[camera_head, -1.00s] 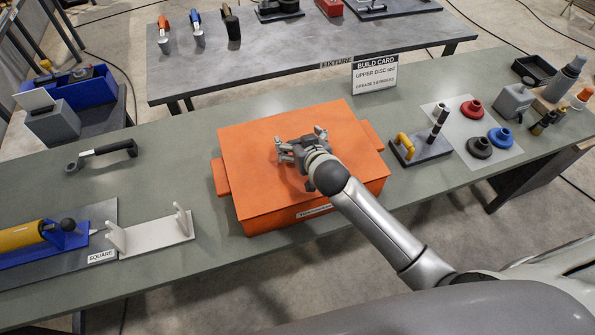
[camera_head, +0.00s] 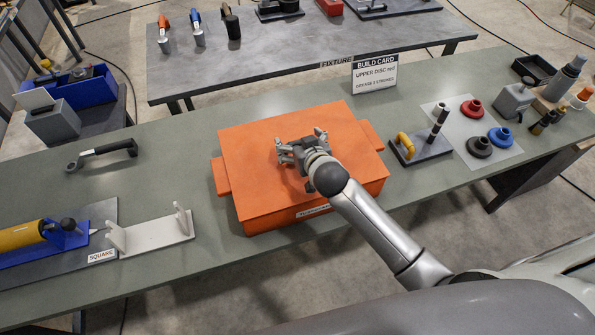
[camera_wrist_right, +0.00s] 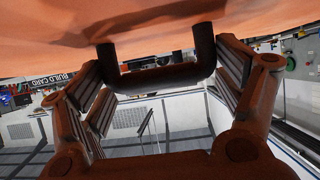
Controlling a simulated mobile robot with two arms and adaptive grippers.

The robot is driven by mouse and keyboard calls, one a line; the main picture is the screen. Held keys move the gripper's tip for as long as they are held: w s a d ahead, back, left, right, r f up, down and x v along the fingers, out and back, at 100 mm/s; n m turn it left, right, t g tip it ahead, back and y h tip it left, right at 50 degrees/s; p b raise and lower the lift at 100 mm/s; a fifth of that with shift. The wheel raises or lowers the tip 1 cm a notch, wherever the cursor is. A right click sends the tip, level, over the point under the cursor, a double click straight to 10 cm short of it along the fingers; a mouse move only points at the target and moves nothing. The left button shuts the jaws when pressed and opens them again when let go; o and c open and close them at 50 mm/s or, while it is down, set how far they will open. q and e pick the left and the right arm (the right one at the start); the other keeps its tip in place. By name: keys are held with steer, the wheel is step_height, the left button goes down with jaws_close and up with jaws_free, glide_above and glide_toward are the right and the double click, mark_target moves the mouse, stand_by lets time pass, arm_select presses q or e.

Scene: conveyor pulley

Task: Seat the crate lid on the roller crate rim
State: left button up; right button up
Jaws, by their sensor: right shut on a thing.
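The orange crate lid (camera_head: 250,150) lies over the top of the orange roller crate (camera_head: 285,224), which stands mid-bench with a label on its front wall and side handles sticking out. I cannot tell whether the lid is flush on the rim or slightly above it; the rim is hidden. My right gripper (camera_head: 300,148) is over the middle of the lid. In the right wrist view its fingers (camera_wrist_right: 160,90) are around the dark lid handle (camera_wrist_right: 165,76), with the orange lid face (camera_wrist_right: 150,25) along the top. My left gripper is not in view.
Left of the crate are a black-handled tool (camera_head: 105,151), a white bracket (camera_head: 158,234) and a yellow roller (camera_head: 22,236). At right stand a yellow-handled block (camera_head: 425,150), coloured discs (camera_head: 471,109) and bottles (camera_head: 575,68). A build card (camera_head: 375,76) stands behind.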

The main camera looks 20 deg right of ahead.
stand_by(0.4)
steer(key=o, duration=1)
steer(key=shift+f, duration=0.1)
steer(key=shift+o, duration=0.4)
steer(key=shift+f, duration=0.1)
steer(key=shift+s, duration=0.1)
steer(key=v, duration=1.2)
